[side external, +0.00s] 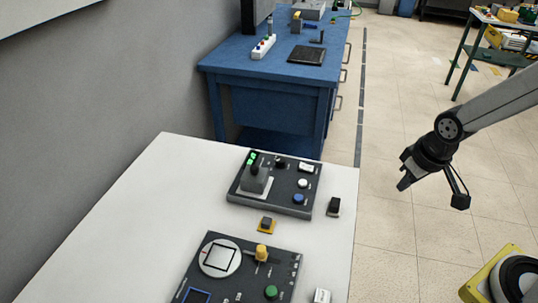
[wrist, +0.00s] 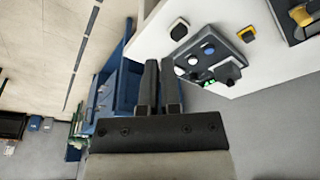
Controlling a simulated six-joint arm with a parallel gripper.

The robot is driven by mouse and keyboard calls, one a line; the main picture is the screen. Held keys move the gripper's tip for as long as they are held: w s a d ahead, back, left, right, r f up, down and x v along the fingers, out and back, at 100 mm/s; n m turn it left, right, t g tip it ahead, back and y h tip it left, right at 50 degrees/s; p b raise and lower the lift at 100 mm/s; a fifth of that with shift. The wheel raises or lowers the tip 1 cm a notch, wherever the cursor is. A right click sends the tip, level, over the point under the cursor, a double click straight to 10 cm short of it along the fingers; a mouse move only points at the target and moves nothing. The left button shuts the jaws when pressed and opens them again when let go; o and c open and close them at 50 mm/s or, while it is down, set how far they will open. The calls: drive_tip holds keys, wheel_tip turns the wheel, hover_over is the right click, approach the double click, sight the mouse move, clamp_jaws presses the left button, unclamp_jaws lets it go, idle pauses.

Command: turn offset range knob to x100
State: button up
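The offset range knob and its x100 mark cannot be told apart; no labels are readable. A dark far control panel (side external: 280,204) on the white table carries a grey block with a black top (side external: 256,176), a green display, and white and blue buttons. It also shows in the wrist view (wrist: 203,60). A dark near panel (side external: 284,241) carries a white round dial (side external: 220,258), a yellow knob (side external: 262,252) and a green button (side external: 271,292). My gripper (side external: 402,186) hangs in the air right of the table, apart from both panels. In the wrist view its fingers (wrist: 158,62) are together and empty.
A small black switch (side external: 334,206) and a yellow-based button (side external: 267,225) sit on the white table (side external: 130,215). A white box (side external: 321,296) is at the near edge. A blue workbench (side external: 270,85) stands behind. The air between gripper and table is clear.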

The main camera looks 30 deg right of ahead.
drive_tip(key=o, duration=0.7)
drive_tip(key=shift+w, duration=0.25)
drive_tip(key=shift+o, duration=1.3)
drive_tip(key=w+a+f+n, duration=0.1)
drive_tip(key=w, duration=0.7)
drive_tip(key=w+a+n, duration=0.1)
drive_tip(key=w, duration=0.7)
drive_tip(key=shift+a+f+n+y, duration=0.25)
drive_tip(key=shift+f+n+y, duration=0.05)
drive_tip(key=shift+f+y, duration=0.1)
drive_tip(key=n+t+y, duration=0.1)
drive_tip(key=n, duration=0.2)
approach(281, 159)
drive_tip(key=f, duration=0.1)
drive_tip(key=shift+w+d+f, duration=0.1)
drive_tip(key=shift+f, duration=0.25)
drive_tip(key=shift+f, duration=0.15)
drive_tip(key=shift+x, duration=3.75)
drive_tip(key=shift+w, duration=0.15)
